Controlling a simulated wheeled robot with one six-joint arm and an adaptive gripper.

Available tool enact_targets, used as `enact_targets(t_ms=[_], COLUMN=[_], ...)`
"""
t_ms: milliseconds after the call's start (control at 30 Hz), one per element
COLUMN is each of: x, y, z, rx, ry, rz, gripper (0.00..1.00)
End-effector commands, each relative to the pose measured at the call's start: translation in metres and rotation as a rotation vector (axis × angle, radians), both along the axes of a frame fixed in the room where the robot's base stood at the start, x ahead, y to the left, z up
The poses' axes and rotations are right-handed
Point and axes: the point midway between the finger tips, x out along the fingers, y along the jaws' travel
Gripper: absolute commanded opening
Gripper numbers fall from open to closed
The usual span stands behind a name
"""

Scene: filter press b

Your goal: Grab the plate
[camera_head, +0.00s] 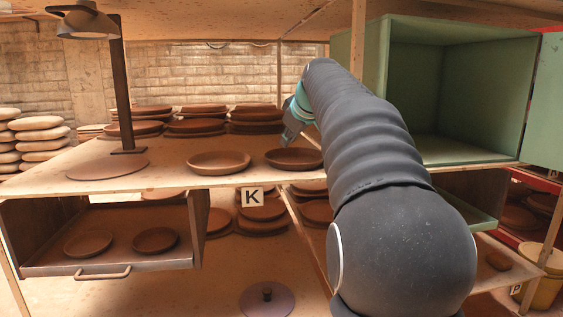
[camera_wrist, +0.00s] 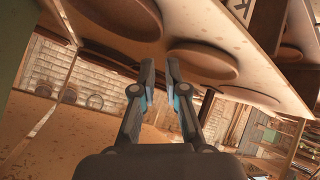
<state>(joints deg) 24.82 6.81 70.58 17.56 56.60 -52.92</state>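Two shallow brown plates lie on the wooden shelf top in the head view, a left plate (camera_head: 219,162) and a right plate (camera_head: 294,159). My gripper (camera_head: 288,139) is just above and behind the right plate, partly hidden by my arm. In the wrist view, which looks tilted, my gripper (camera_wrist: 160,70) has two fingers apart with a gap and nothing between them. One brown plate (camera_wrist: 203,62) is beside the right fingertip and another plate (camera_wrist: 118,16) is at the top. I cannot tell which plate is which across views.
Stacked brown plates (camera_head: 255,118) stand behind. A lamp (camera_head: 84,22) on a dark post rises at left. A green box (camera_head: 470,100) stands right of my arm. An open drawer (camera_head: 120,267) holds two small dishes below. A "K" sign (camera_head: 252,197) marks the shelf edge.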

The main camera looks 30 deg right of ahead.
Motion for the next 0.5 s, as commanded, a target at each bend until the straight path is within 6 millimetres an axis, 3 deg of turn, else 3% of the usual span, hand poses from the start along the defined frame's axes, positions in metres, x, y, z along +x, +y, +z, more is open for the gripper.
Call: enact_targets(t_ms=[500], x=[0.060], y=[-0.007], z=[-0.049], rx=[-0.004], ry=[-0.002], rz=[0.003], gripper=[0.12])
